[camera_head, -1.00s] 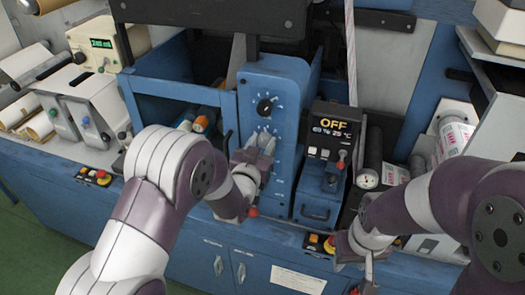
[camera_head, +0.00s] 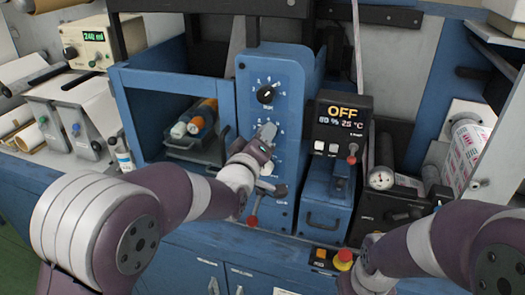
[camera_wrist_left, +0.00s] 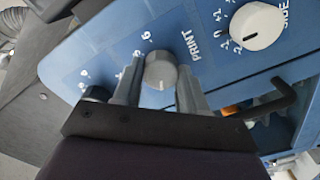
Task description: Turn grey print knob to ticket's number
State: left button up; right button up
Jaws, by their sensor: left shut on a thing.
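The grey print knob (camera_wrist_left: 160,70) shows in the left wrist view beside the word PRINT on the blue panel. My left gripper (camera_wrist_left: 159,88) has one finger on each side of it and is shut on it. Printed numbers curve around the knob, partly hidden by the fingers. I cannot make out a ticket.
A black knob (camera_head: 265,94) sits above my gripper. A white knob (camera_wrist_left: 257,25) marked SIDE and a black lever (camera_wrist_left: 275,105) are close to it. A display (camera_head: 342,115) reads OFF. An open bay (camera_head: 150,80) with bottles is left of the panel.

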pick_arm(q)
jog(key=shift+f+n+b, duration=0.1)
jog(key=shift+n+b, duration=1.3)
jog(key=shift+b, duration=0.05)
jog(key=o, duration=1.1)
jog(key=shift+c, duration=0.2)
jog(key=shift+a, duration=0.1)
jog(key=shift+s, duration=0.1)
jog(key=b+v, duration=0.3)
jog(key=v, duration=0.9)
jog(key=shift+s, duration=0.3)
jog(key=shift+a, duration=0.1)
